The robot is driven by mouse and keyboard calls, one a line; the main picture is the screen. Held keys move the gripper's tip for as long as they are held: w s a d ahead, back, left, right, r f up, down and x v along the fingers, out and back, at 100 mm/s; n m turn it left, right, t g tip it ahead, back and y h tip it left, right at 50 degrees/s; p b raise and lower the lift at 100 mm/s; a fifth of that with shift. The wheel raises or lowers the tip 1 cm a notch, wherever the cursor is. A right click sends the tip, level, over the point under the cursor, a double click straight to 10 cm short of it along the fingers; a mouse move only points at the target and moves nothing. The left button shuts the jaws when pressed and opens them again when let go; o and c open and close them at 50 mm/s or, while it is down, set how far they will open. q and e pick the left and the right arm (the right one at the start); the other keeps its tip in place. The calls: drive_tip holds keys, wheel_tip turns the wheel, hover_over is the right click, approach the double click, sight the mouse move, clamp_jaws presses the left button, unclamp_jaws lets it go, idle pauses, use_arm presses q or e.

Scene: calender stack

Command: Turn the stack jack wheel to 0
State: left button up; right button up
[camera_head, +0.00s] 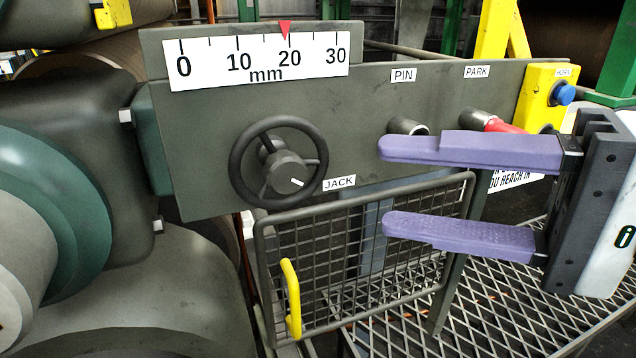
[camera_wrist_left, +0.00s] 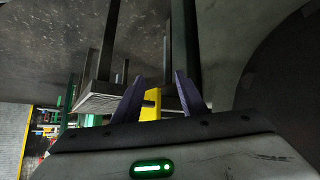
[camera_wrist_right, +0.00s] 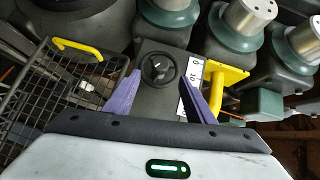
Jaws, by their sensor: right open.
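The dark jack wheel (camera_head: 284,170), with a rim, spokes and a hub with a white mark, is on a grey panel beside the JACK label (camera_head: 339,183). Above it, the white mm scale (camera_head: 262,62) runs from 0 to 30, and its red pointer (camera_head: 285,29) stands at about 20. My right gripper (camera_head: 384,186) is open and empty, to the right of the wheel in the head view. The wheel (camera_wrist_right: 159,69) also shows between the open fingers in the right wrist view, apart from them. My left gripper (camera_wrist_left: 159,84) is open and empty, away from the wheel.
The panel also carries a PIN knob (camera_head: 408,127), a red-sleeved PARK holder (camera_head: 495,122) and a yellow box with a blue HORN button (camera_head: 564,95). Below hangs a mesh guard (camera_head: 365,260) with a yellow handle (camera_head: 291,298). Large rollers and green housings (camera_head: 50,190) fill the left.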

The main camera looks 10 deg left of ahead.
sight(293, 181)
use_arm(q)
drive_tip(key=shift+r, duration=0.1)
use_arm(e)
drive_tip(key=x, duration=0.9)
drive_tip(key=shift+a, duration=0.15)
drive_tip(key=shift+c, duration=0.5)
